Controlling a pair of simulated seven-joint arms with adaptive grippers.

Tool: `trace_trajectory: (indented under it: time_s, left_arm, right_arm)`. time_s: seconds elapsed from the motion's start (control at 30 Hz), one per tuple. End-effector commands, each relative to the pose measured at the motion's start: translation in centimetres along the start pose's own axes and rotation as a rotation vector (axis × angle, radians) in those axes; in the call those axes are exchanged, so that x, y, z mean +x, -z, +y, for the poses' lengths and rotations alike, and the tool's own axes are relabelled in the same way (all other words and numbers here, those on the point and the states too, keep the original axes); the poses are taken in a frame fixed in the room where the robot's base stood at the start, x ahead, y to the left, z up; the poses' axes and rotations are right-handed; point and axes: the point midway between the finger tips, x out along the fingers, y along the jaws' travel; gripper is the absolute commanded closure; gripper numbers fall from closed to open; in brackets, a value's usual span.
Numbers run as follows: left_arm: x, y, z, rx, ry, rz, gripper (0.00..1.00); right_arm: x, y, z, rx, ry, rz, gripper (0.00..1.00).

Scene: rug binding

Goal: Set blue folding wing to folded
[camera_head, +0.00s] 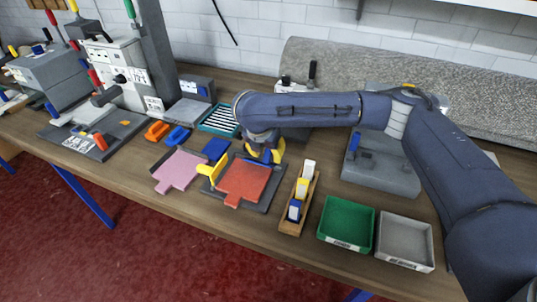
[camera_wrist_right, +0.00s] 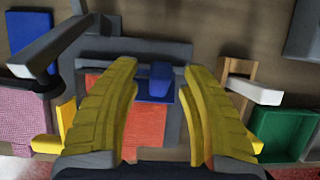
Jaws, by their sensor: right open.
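A yellow wing (camera_head: 217,168) stands at the plate's left edge. My right gripper (camera_head: 265,155) is open, with yellow fingers, above the plate's far side. In its wrist view the fingers (camera_wrist_right: 161,68) frame the tab, with gaps on both sides. My left gripper is not in view.
A pink panel (camera_head: 180,170) lies left of the plate. A wooden rack (camera_head: 289,226) with several coloured blocks stands to its right. Beyond are a green tray (camera_head: 345,244) and a grey tray (camera_head: 405,262). Machines stand at the back left.

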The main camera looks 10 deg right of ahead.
Motion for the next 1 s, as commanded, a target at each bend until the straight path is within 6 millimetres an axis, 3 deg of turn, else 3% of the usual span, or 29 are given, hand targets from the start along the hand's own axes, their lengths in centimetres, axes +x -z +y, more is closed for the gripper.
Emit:
trace_trajectory:
  time_s: [0.23,0.63,1.0]
  left_arm:
    - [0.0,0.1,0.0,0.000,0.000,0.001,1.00]
    - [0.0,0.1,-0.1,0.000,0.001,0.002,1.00]
    - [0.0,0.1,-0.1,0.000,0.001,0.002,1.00]
  right_arm:
    - [1.5,0.0,0.0,0.001,0.000,0.000,0.56]
    - [1.7,0.0,0.0,0.000,0.000,0.000,0.56]
    - [1.7,0.0,0.0,0.000,0.000,0.000,0.99]
